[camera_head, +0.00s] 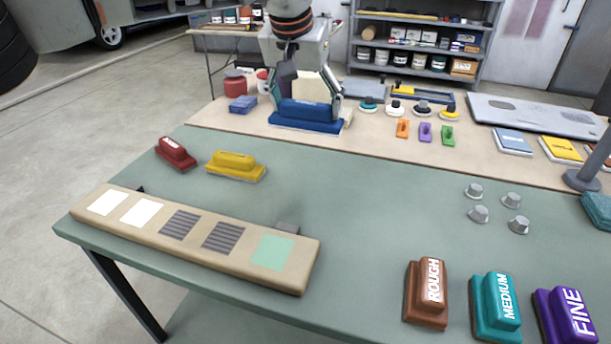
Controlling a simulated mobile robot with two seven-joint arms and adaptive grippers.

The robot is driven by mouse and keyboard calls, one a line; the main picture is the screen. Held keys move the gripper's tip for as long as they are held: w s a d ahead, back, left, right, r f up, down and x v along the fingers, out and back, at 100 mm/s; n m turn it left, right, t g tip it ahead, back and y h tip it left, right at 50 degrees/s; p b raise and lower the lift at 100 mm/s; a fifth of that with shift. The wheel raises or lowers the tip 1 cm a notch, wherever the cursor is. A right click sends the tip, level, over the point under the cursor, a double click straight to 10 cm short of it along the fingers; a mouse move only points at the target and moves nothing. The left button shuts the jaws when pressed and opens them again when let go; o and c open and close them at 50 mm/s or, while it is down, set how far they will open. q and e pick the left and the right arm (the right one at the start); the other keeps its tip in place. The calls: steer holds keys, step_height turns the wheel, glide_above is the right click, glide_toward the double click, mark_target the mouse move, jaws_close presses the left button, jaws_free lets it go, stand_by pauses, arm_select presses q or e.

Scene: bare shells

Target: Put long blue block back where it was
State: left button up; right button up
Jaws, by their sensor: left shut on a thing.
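The long blue block (306,126) is at the back of the work area, at the beige strip along the far side of the table. It has a raised grip on a wider, flat base. My left gripper (307,103) points down over it, with one finger at each end of the raised grip, and is shut on it. I cannot tell whether the block rests on the beige surface or is just above it. My right gripper is not in view.
A red block (176,153) and yellow block (236,165) sit left of centre. A beige board (130,231) with square patches lies in front. Blocks marked ROUGH (427,293), MEDIUM (497,306) and FINE (567,314) stand front right. The green table's centre is clear.

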arm_select(q)
step_height(320, 180, down, 16)
steer(key=shift+w+f+b, duration=0.1)
steer(key=shift+b, duration=1)
steer(key=o, duration=1)
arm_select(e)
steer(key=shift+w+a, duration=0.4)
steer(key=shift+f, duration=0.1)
arm_select(q)
steer(key=shift+p+v, duration=1.35)
steer(key=shift+v, duration=4.75)
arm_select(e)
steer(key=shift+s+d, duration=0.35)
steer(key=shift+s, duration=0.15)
